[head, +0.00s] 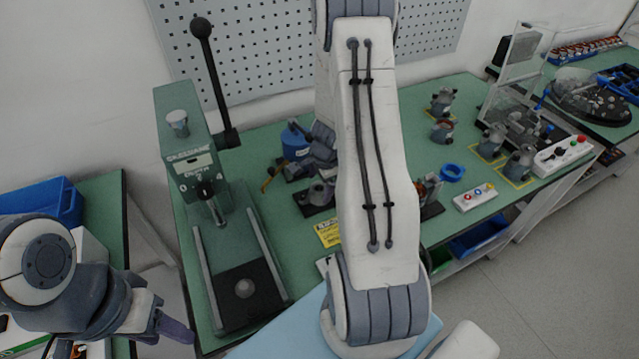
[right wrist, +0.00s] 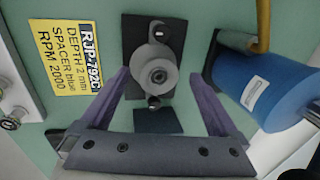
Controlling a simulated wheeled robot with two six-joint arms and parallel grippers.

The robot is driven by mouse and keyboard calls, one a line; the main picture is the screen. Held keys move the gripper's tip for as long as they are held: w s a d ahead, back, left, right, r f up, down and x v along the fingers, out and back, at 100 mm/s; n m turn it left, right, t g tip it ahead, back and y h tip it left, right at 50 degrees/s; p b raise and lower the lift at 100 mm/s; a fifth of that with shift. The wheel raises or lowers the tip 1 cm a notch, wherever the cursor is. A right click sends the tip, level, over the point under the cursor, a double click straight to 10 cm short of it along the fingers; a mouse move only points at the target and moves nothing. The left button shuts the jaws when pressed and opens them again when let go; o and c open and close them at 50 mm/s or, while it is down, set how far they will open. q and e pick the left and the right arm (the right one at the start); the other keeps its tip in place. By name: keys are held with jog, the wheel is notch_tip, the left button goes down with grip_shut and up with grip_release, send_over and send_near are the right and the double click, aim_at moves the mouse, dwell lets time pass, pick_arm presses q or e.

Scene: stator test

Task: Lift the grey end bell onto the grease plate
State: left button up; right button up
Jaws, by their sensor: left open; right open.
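A round grey end bell (right wrist: 156,70) with a bored centre sits on a dark plate (right wrist: 135,38) in the right wrist view. What appears to be the same part shows in the head view (head: 320,192), beside my right arm. My right gripper (right wrist: 155,82) is open, with one purple finger on each side of the end bell and visible gaps to it. My left gripper (head: 174,326) is open and empty at the lower left, away from the end bell. A small dark square pad (right wrist: 158,121) lies just below the bell; I cannot tell whether it is the grease plate.
A blue can (right wrist: 262,88) stands close to the right finger, with a brass-coloured bent piece above it. A yellow label (right wrist: 66,62) lies left. A green lever press (head: 190,150) stands left on the bench. My right arm hides the bench's middle.

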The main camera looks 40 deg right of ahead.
jog(key=p+v, duration=0.6)
jog(key=v, duration=0.4)
jog(key=shift+r, duration=0.2)
dwell(0.4)
jog(key=s+a+r+n, duration=0.3)
jog(key=a+r+n, duration=0.2)
jog(key=a+n, duration=0.6)
jog(key=s+a+r+n, duration=0.3)
jog(key=a+r+n, duration=0.3)
jog(key=a+n, duration=0.5)
jog(key=s+a+r+n+g, duration=0.1)
jog(key=s+a+r+n, duration=0.1)
jog(key=s+a, duration=0.3)
jog(key=s+a+r+n+g+y, duration=0.1)
jog(key=s+a+r+n, duration=0.1)
jog(key=s+a, duration=0.4)
jog(key=shift+s+n+g+y+b, duration=0.3)
jog(key=shift+s+n+b, duration=0.05)
jog(key=shift+s+n, duration=0.5)
jog(key=shift+a, duration=0.1)
